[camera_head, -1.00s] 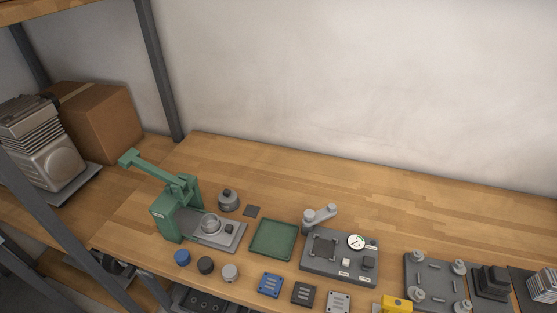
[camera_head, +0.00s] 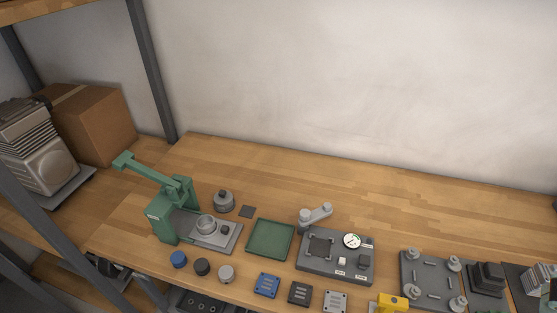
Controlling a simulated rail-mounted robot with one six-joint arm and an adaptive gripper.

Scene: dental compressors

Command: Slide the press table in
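A green arbor press (camera_head: 170,215) stands at the left end of the workbench, its long lever (camera_head: 143,167) raised toward the upper left. Its grey press table (camera_head: 224,240) sticks out to the right of the green frame, pulled out. A round metal cup (camera_head: 206,224) sits on the press table, with a small dark block or knob (camera_head: 224,229) beside it.
A green tray (camera_head: 270,256) lies right of the press, then a gauge fixture (camera_head: 335,268). A round grey part (camera_head: 223,200) and a dark square plate (camera_head: 246,211) lie behind the press table. The bench's back is clear.

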